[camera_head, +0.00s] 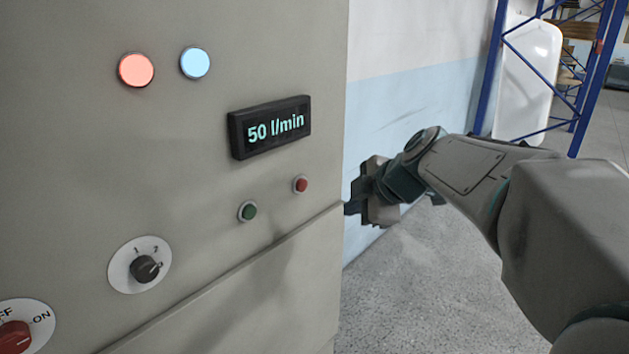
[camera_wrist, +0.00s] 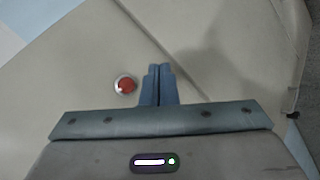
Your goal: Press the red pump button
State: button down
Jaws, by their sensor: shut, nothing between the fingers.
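The red button (camera_head: 300,184) sits in a light metal ring on the grey panel, below the right part of the display. In the wrist view the red button (camera_wrist: 125,85) shows just left of the fingertips. My gripper (camera_head: 351,208) is right of the red button in the head view, near the panel's right edge. In the wrist view my gripper (camera_wrist: 159,68) has its two blue-grey fingers together, with nothing between them. The fingertips do not cover the button. I cannot tell how far they are from the panel.
A green button (camera_head: 248,211) is left of and below the red one. A display (camera_head: 270,127) reads 50 l/min. A rotary selector (camera_head: 145,268), a red OFF/ON knob (camera_head: 14,337) and red and blue lamps (camera_head: 136,69) share the panel. A blue rack (camera_head: 490,80) stands behind.

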aim_at(303, 185)
jog(key=shift+w+r, duration=0.15)
jog(key=shift+r, duration=0.05)
jog(key=shift+w+a, duration=0.1)
jog(key=shift+a, duration=0.05)
jog(key=w+a+p, duration=0.5)
jog(key=a+p, duration=0.1)
jog(key=shift+a, duration=0.4)
jog(key=shift+w, duration=0.15)
dwell(1.9)
jog(key=shift+w+a, duration=0.25)
jog(key=shift+a, duration=0.05)
